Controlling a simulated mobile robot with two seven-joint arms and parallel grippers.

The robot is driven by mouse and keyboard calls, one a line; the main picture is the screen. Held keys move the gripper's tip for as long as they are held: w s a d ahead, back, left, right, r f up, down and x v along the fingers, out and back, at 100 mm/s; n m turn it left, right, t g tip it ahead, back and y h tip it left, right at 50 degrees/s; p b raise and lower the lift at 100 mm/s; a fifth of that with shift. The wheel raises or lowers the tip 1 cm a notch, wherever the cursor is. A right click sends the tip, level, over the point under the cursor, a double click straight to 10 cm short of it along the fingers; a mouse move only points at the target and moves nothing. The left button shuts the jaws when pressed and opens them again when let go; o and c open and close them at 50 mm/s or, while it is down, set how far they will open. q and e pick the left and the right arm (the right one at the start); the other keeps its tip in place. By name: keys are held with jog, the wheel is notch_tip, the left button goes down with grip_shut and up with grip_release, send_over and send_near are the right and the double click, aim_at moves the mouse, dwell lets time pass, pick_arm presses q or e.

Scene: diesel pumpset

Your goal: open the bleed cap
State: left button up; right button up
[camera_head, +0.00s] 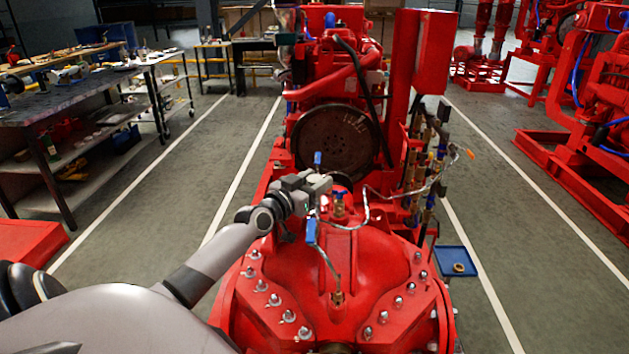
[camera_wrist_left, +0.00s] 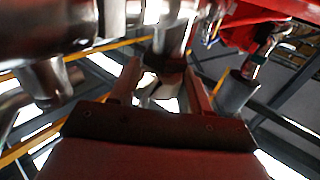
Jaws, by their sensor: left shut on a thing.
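My left gripper (camera_head: 320,186) is above the red pump casing (camera_head: 350,262), among the small pipes and blue-handled valves. In the left wrist view, my gripper's two fingers (camera_wrist_left: 165,88) are shut on a small pale metal fitting (camera_wrist_left: 160,88), which sits where the bleed cap would be. The fitting is partly hidden by the fingers, and its turn or looseness cannot be told. In the head view the gripper covers the cap. My right gripper is not in view.
A blue-handled valve (camera_head: 311,232) stands in front of my gripper, and a second blue handle (camera_head: 339,195) is to its right. The dark flywheel (camera_head: 338,142) is behind. A blue tray (camera_head: 457,262) holding a small ring stands at the right.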

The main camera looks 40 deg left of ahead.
aim_at(310, 185)
pick_arm(q)
jog(key=o, duration=1)
jog(key=shift+c, duration=0.2)
jog(key=shift+s+f, duration=0.1)
jog(key=shift+s+d, duration=0.15)
jog(key=shift+s, duration=1.6)
jog(key=shift+s+d, duration=0.15)
jog(key=shift+s, duration=1.55)
